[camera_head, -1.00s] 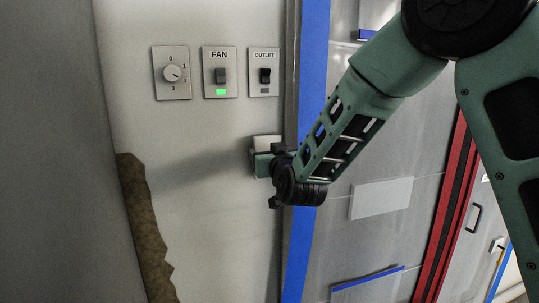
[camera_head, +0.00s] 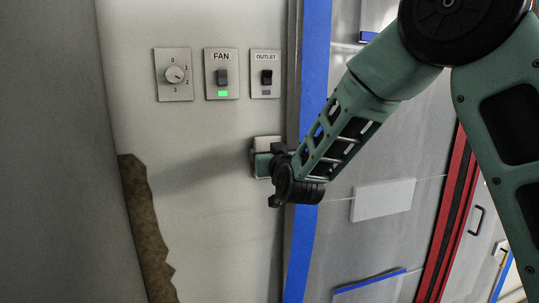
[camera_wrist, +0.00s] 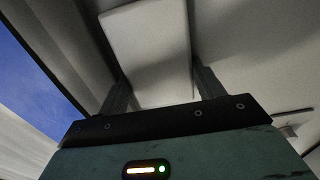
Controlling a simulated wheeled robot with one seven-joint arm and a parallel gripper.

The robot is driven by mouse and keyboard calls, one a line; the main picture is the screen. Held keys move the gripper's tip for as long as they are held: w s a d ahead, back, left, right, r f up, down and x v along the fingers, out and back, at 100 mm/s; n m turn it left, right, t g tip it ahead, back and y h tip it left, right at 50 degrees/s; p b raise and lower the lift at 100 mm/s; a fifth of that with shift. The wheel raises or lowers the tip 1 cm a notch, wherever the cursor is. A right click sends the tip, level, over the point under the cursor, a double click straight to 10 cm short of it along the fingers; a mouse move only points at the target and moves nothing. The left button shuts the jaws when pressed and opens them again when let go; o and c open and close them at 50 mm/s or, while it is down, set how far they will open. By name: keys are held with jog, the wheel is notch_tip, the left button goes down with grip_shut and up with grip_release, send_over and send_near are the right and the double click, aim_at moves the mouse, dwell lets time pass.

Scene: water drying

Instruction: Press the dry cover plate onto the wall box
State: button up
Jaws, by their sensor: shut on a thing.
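My gripper (camera_wrist: 160,92) is shut on a pale cover plate (camera_wrist: 147,45), with one finger at each side of it in the wrist view. In the head view the plate (camera_head: 266,142) shows as a small light edge above my gripper (camera_head: 262,160), close to the wall below the outlet switch. The wall box is hidden behind the plate and gripper. I cannot tell whether the plate touches the box or the wall.
A dial plate (camera_head: 174,75), a fan switch (camera_head: 222,74) with a green light and an outlet switch (camera_head: 265,74) are on the wall above. A blue strip (camera_head: 303,240) runs beside my gripper. A brown torn patch (camera_head: 146,225) is at lower left.

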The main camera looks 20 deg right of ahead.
dwell(0.3)
jog(key=o, duration=1.1)
jog(key=shift+d, duration=0.15)
